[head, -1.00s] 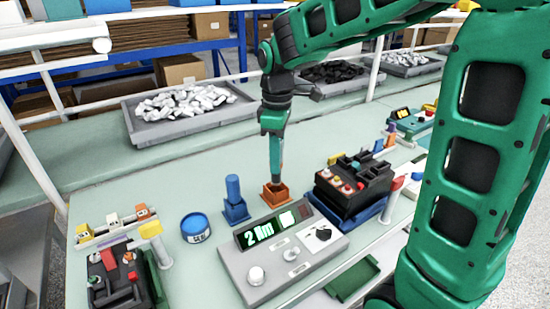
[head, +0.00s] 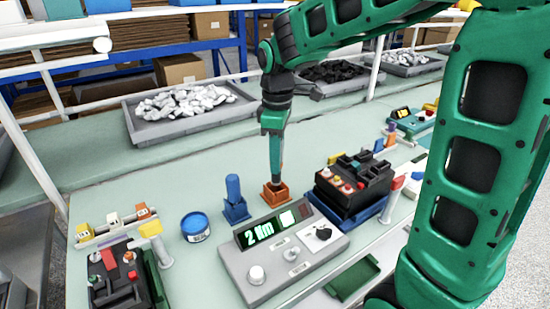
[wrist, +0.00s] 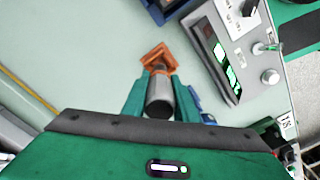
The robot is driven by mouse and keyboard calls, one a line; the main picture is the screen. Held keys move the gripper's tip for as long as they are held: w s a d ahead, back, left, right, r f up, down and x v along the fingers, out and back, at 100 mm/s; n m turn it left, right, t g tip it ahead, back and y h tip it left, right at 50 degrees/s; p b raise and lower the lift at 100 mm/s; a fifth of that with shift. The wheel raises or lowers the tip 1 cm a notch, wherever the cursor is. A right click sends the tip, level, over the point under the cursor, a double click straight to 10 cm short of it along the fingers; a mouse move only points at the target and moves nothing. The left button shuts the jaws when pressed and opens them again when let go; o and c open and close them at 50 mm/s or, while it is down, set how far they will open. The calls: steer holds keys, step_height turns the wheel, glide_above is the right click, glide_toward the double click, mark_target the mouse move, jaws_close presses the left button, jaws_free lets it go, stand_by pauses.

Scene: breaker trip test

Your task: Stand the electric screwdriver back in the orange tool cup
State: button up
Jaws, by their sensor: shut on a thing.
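The orange tool cup (head: 276,196) stands on the bench behind the grey control box. My gripper (head: 276,165) points down above it, with its fingers shut on the electric screwdriver. In the wrist view the screwdriver (wrist: 159,94) shows as a grey cylinder between the two green fingers (wrist: 160,100). The orange cup (wrist: 157,57) lies just beyond it there. In the head view the screwdriver looks upright and its lower end meets the cup's mouth. The fingers hide most of it, and I cannot tell how deep it sits.
A blue holder with a blue tool (head: 235,200) stands just left of the cup. The grey control box (head: 284,258) is in front, and a black parts tray (head: 350,190) is to the right. A blue tape roll (head: 195,227) lies further left. The bench behind the cup is clear.

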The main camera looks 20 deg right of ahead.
mark_target(277, 181)
steer(key=shift+f, duration=2.65)
steer(key=o, duration=1.1)
step_height(277, 181, up, 11)
steer(key=shift+f, duration=0.15)
